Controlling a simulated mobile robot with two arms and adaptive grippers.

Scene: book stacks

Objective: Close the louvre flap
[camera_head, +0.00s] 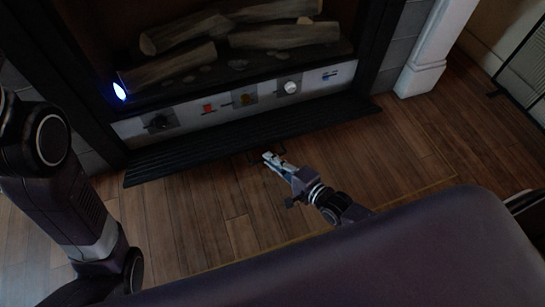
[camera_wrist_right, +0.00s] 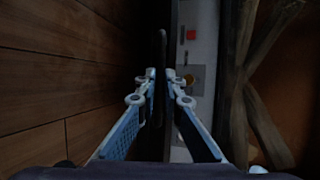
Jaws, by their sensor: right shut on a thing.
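The louvre flap (camera_head: 200,148) is a long black slatted panel at the foot of the fireplace. It lies folded down and out, below the control panel, low over the wood floor. My right gripper (camera_head: 266,156) is at the flap's front edge, near its middle, by a small dark handle (camera_head: 281,150). In the right wrist view the fingers of my right gripper (camera_wrist_right: 159,75) are shut on a thin dark piece, which seems to be this handle. The flap shows there as a dark, nearly edge-on strip. My left arm is at the left; its gripper is out of view.
Above the flap is a grey control panel (camera_head: 220,105) with a black knob (camera_head: 159,122), a white knob (camera_head: 290,87) and coloured switches. Logs (camera_head: 180,65) lie in the firebox above. A white pillar base (camera_head: 421,75) stands at right. Wood floor (camera_head: 215,215) in front is clear.

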